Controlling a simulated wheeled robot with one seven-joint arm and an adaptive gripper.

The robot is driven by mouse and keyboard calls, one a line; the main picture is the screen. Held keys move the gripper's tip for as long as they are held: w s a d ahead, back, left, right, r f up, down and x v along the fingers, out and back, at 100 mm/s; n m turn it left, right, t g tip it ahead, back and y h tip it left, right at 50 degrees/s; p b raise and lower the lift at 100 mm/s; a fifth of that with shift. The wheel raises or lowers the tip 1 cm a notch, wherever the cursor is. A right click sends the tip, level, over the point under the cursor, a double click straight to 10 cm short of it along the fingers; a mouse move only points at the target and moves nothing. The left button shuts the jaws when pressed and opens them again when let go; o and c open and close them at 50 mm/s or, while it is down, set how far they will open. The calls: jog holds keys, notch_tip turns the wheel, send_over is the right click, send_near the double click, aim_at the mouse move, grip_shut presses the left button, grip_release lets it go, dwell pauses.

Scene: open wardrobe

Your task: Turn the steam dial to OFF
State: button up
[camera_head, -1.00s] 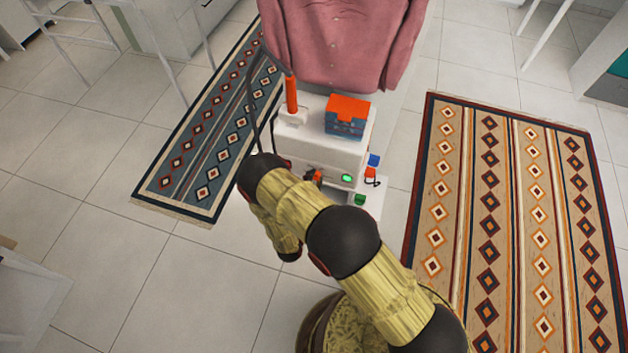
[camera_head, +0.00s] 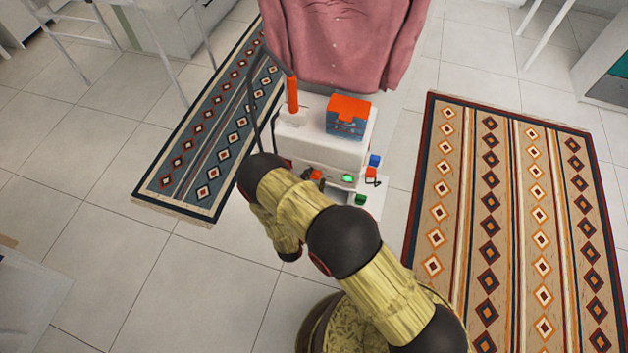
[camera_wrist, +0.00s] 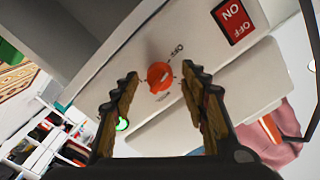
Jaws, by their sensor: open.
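The orange dial (camera_wrist: 160,77) is on the light front panel of a white steamer (camera_wrist: 240,75). It shows between my gripper's fingers in the wrist view. A small OFF label (camera_wrist: 177,48) is printed just above it, and other small lettering below it is hard to read. My gripper (camera_wrist: 159,73) is open, with a dark jagged finger on each side of the dial and visible gaps. I cannot tell whether a finger touches it or where the dial points. In the head view the steamer (camera_head: 318,150) stands beyond my arm, which largely hides my gripper.
A red ON/OFF switch (camera_wrist: 235,20) is above right of the dial. A green light (camera_wrist: 122,124) is at lower left. A blue box with an orange lid (camera_head: 347,116) and an orange handle (camera_head: 292,95) are on the steamer. A pink shirt (camera_head: 345,40) hangs behind it.

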jog(key=v, duration=1.2)
dwell(0.3)
